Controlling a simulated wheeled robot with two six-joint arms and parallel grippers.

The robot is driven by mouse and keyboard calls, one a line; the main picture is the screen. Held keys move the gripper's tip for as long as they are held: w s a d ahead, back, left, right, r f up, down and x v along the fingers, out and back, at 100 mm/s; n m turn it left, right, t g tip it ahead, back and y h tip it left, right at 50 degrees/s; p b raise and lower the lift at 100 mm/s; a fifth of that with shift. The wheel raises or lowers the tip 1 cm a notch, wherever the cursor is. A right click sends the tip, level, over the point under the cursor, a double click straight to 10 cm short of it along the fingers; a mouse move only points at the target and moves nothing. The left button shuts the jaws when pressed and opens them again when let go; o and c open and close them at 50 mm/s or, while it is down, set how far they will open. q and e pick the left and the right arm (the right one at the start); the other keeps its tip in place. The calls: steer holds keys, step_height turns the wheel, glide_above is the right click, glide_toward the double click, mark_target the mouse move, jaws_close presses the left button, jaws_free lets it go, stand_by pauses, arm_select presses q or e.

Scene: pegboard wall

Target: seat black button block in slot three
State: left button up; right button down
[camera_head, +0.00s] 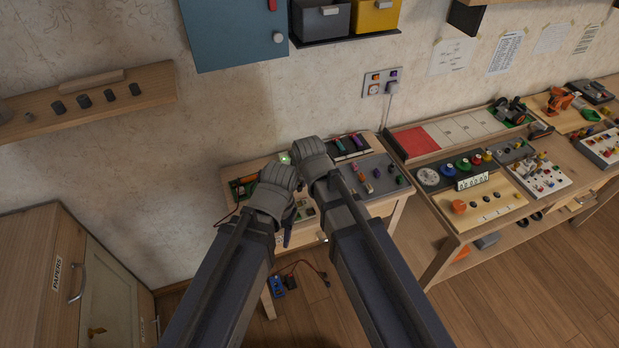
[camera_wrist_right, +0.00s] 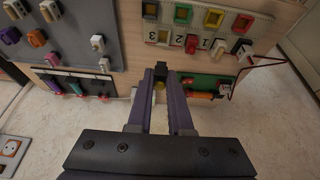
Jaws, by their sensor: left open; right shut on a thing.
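My right gripper (camera_wrist_right: 161,68) is shut on a small dark block (camera_wrist_right: 159,74) with a yellowish part, seen between its fingers in the right wrist view. The fingers hide much of it. The numbered slot panel (camera_wrist_right: 177,38) is ahead, with the printed numbers 1, 2 and 3 and colored blocks around them. I cannot tell clearly which slots are filled. In the head view my right gripper (camera_head: 311,158) is over the small table, its fingers hidden by the wrist. My left gripper (camera_head: 287,234) is open, lower and at the table's front edge.
The small table (camera_head: 228,186) holds a grey board (camera_head: 383,184) with several blocks and a green circuit piece (camera_wrist_right: 196,83). A workbench (camera_head: 440,222) with panels stands to the right. A wooden shelf (camera_head: 150,82) with dark knobs is on the left wall. Open floor lies in front.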

steer(key=shift+f, duration=0.1)
steer(key=b, duration=0.6)
glide_above(298, 202)
steer(key=s, duration=0.2)
steer(key=f, duration=0.5)
steer(key=shift+w+d+f, duration=0.15)
steer(key=shift+d, duration=0.15)
steer(key=shift+f+b, duration=0.5)
steer(key=shift+f, duration=0.2)
stand_by(0.4)
steer(key=c, duration=0.8)
jaws_free()
steer(key=shift+o, duration=0.2)
steer(key=shift+r, duration=0.15)
steer(key=shift+r+p, duration=2.4)
steer(key=shift+p, duration=0.2)
